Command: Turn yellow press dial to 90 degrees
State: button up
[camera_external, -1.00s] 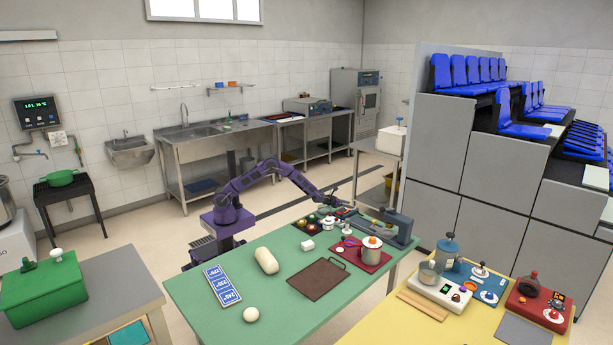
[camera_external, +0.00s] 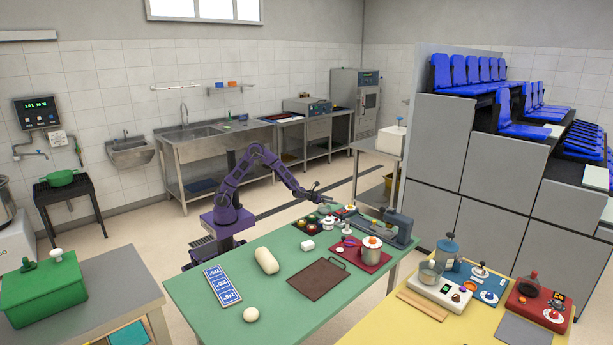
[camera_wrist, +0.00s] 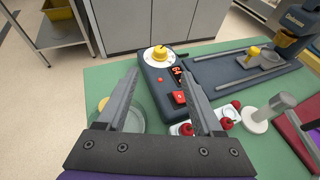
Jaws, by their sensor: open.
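The yellow press dial (camera_wrist: 159,53) sits on a white round plate with marks, on top of the dark press control box (camera_wrist: 160,75). Its exact angle is too small to read. A red button (camera_wrist: 180,97) and a dark panel with orange marks are on the same box, nearer me. My gripper (camera_wrist: 161,74) is open and empty, its two fingers pointing toward the box, apart from the dial. In the external view my gripper (camera_external: 316,190) is above the far edge of the green table (camera_external: 215,322), left of the press (camera_external: 397,228).
The press rails and a yellow-topped piece (camera_wrist: 253,52) lie right of the dial. Red-knobbed items (camera_wrist: 225,122) and a grey post (camera_wrist: 270,110) stand near the right finger. A glass bowl (camera_wrist: 128,120) is behind the left finger. The table left of the box is clear.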

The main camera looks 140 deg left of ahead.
aim_at(353, 182)
jog(key=shift+v, duration=2.05)
jog(key=shift+o, duration=0.3)
jog(key=w+a+r+m+t+h+p, duration=0.1)
jog(key=w+a+r+m+h+p, duration=0.3)
jog(key=m, duration=0.6)
jog(key=w+a+r+m+h+p, duration=0.1)
jog(key=w+m+h+p, duration=0.1)
jog(key=w+m, duration=0.6)
jog(key=s+a+r+m+g+h+p, duration=0.1)
jog(key=s+a+r+m+g+p, duration=0.2)
jog(key=m, duration=0.6)
jog(key=s+a+r+m+g+h+p, duration=0.1)
jog(key=s+r+m+g, duration=0.1)
jog(key=s+m, duration=0.5)
jog(key=w+a+f, duration=0.1)
jog(key=a+f, duration=0.1)
jog(key=f, duration=0.3)
jog(key=w+a+f+m, duration=0.1)
jog(key=w+a+f, duration=0.1)
jog(key=f, duration=0.3)
jog(key=w+a+f+m, duration=0.1)
jog(key=w+a+f, duration=0.1)
jog(key=f, duration=0.3)
jog(key=shift+a+f, duration=0.2)
jog(key=shift+f, duration=0.1)
jog(key=shift+c, duration=0.3)
grip_shut()
